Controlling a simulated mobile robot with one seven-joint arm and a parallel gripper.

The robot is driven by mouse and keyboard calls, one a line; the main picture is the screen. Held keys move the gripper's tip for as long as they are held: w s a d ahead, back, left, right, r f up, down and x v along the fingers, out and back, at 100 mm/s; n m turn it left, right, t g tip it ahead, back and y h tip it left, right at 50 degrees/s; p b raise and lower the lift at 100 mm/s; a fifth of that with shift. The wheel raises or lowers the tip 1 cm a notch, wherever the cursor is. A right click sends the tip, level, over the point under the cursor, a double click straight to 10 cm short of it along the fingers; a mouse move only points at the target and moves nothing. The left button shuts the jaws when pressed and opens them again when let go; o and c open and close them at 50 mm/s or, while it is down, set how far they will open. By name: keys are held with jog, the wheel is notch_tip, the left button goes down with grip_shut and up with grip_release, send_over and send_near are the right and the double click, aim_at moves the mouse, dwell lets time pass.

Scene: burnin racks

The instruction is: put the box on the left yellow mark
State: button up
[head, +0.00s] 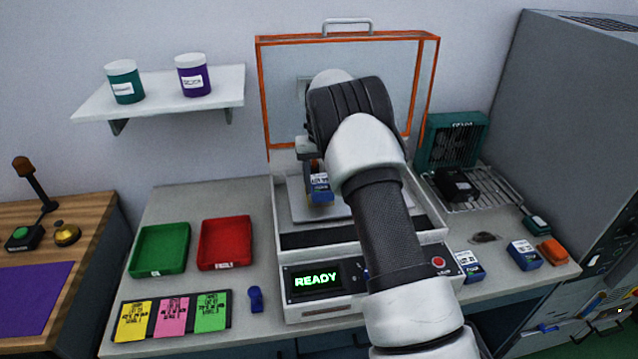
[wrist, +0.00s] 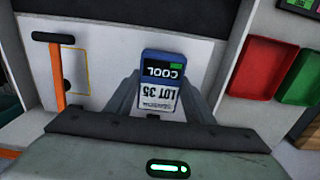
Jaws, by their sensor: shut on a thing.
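In the head view the box (head: 320,188) is over the left part of the pale plate (head: 300,213) inside the open machine (head: 315,240). I cannot tell whether it touches the plate. One yellow outlined mark (wrist: 88,72) shows in the wrist view, left of the box, which is toward the right in the head view. No second mark is visible; the gripper and box cover part of the plate.
The machine's orange-framed lid (head: 348,37) stands raised, and its display reads "READY". An orange bar (wrist: 57,80) rises near the visible mark. Green (head: 160,249) and red (head: 225,243) trays sit left of the machine. Other blue boxes (head: 524,255) lie on the right.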

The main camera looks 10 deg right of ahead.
aim_at(319, 186)
jog(key=shift+w, duration=1.45)
jog(key=shift+f+p, duration=0.45)
jog(key=shift+f, duration=1.25)
jog(key=shift+f, duration=0.25)
jog(key=o, duration=1.2)
jog(key=shift+r, duration=0.1)
